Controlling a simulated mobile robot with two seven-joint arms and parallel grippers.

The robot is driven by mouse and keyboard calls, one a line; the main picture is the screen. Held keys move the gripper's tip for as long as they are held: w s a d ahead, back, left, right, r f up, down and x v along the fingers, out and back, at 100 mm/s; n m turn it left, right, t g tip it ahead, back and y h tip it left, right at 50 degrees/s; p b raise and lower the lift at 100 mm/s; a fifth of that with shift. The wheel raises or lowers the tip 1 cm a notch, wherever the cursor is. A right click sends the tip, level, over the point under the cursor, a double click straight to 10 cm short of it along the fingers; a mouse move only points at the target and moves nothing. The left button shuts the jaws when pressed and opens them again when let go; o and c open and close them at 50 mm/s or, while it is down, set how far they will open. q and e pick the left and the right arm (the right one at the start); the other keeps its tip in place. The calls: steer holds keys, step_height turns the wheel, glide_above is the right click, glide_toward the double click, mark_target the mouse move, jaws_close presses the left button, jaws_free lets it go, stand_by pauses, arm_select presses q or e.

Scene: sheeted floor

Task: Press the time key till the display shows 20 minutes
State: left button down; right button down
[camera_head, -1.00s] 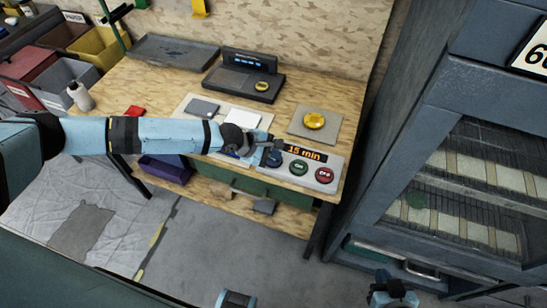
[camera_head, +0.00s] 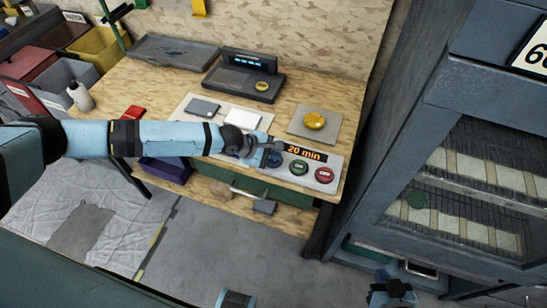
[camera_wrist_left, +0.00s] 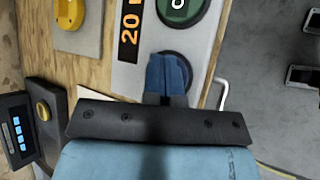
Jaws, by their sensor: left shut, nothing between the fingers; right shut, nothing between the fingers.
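The grey control panel (camera_head: 340,160) lies at the right front of the wooden bench. Its display (camera_head: 304,154) reads "20 min" in orange. It also shows in part in the left wrist view (camera_wrist_left: 130,30). Below the display are a dark blue key (camera_head: 273,159), a green key (camera_head: 299,167) and a red key (camera_head: 324,175). My left gripper (camera_head: 277,148) is shut and empty, with its fingertips over the blue key. In the left wrist view the blue fingertips (camera_wrist_left: 168,65) cover much of that key; contact cannot be told. My right gripper (camera_head: 393,290) is low at the bottom right, away from the bench.
A yellow button on a plate (camera_head: 314,121) sits behind the panel. A dark device with a lit screen (camera_head: 249,62) and a tray (camera_head: 173,53) stand further back. A large grey cabinet (camera_head: 440,120) rises close on the right.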

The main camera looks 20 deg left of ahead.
mark_target(273, 161)
arm_select(q)
steer(key=shift+r+p, duration=0.75)
steer(key=shift+p, duration=0.25)
steer(key=shift+r, duration=0.1)
step_height(273, 161, up, 5)
steer(key=p, duration=0.5)
steer(key=shift+f, duration=0.2)
steer(key=shift+r, duration=0.15)
